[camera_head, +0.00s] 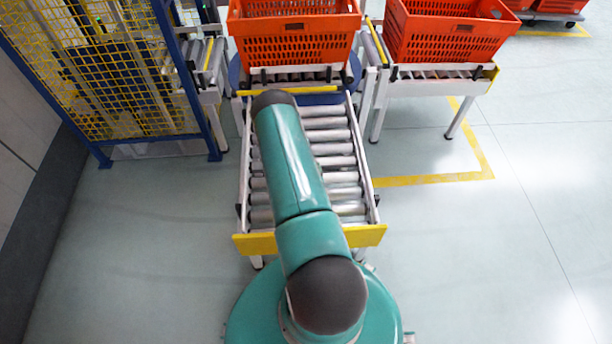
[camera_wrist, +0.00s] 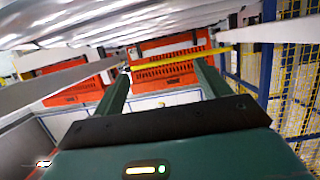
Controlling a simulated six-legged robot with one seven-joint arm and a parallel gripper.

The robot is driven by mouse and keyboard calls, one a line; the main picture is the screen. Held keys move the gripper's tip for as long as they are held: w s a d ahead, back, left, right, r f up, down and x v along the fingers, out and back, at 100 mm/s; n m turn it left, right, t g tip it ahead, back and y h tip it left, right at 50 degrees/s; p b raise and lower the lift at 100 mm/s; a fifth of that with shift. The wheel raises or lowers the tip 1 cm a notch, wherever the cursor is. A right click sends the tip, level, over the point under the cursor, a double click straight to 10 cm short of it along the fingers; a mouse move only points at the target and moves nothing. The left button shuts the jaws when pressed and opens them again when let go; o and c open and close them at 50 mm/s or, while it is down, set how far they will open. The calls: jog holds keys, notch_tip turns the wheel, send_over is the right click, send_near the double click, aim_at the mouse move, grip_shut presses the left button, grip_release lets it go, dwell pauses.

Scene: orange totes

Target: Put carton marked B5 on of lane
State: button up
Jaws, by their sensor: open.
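No carton and no B5 mark can be made out in either view. A roller lane (camera_head: 330,137) with a yellow front bar runs away from me under my arm in the head view. Its rollers (camera_wrist: 110,22) appear along the top of the wrist view, which looks turned over. My gripper (camera_wrist: 163,72) shows two green fingers wide apart with nothing between them. In the head view the arm hides the gripper. An orange tote (camera_head: 294,40) stands at the far end of the lane; an orange tote also shows beyond the fingers in the wrist view (camera_wrist: 170,72).
A second orange tote (camera_head: 447,38) sits on a conveyor to the right. A yellow mesh fence with blue posts (camera_head: 105,70) stands at the left. More orange totes (camera_head: 555,8) are at the far right. The floor (camera_head: 480,260) right of the lane is clear.

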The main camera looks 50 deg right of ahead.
grip_shut()
grip_release()
dwell(0.4)
jog(key=v, duration=0.7)
jog(key=shift+s+r, duration=0.3)
jog(key=shift+s, duration=0.15)
